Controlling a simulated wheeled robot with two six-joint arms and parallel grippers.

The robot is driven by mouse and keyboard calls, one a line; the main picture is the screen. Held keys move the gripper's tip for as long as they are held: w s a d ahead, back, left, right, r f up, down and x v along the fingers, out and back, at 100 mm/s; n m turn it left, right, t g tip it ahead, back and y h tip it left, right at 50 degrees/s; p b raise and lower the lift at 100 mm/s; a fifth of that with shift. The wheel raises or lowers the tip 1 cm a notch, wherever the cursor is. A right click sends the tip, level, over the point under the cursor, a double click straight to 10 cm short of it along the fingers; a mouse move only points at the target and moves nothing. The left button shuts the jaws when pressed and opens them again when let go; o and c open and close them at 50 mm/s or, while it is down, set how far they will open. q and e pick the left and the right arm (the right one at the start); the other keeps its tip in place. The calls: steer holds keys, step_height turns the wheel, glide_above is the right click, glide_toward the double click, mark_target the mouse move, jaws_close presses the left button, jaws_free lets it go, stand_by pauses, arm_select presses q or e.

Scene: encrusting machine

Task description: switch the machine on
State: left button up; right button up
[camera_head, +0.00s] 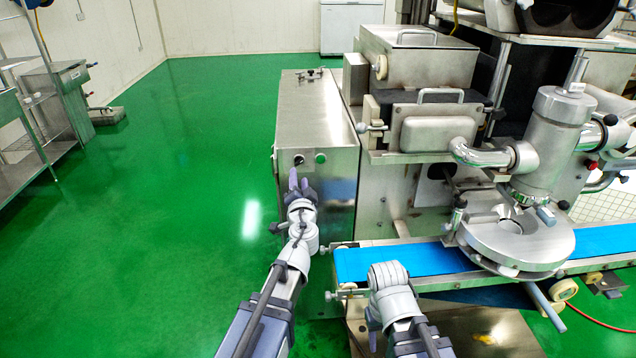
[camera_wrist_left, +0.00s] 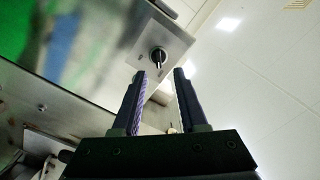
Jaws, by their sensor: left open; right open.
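The encrusting machine (camera_head: 400,200) is a large steel machine. Its control box (camera_head: 318,110) stands at its left end, with a black rotary switch (camera_head: 299,159) and a green button (camera_head: 320,157) on the front. In the left wrist view the black knob (camera_wrist_left: 158,56) sits on a square plate, just beyond the fingertips. My left gripper (camera_head: 298,180) is open and empty, right below and in front of the knob; its two fingers (camera_wrist_left: 162,82) show in the wrist view, apart from the knob. My right gripper (camera_head: 372,325) is low in front of the conveyor, its fingers partly hidden.
A blue conveyor belt (camera_head: 420,260) runs right from the machine's front, under a round steel head (camera_head: 515,240). Steel shelving (camera_head: 30,130) stands at the far left. The green floor (camera_head: 170,220) between is clear. A red hose (camera_head: 600,322) lies at lower right.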

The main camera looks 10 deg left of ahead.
mark_target(300, 163)
arm_select(q)
steer(key=shift+d+x, duration=0.1)
steer(key=shift+x, duration=1.85)
steer(key=shift+d+x, duration=0.15)
steer(key=shift+x, duration=1.85)
jaws_close()
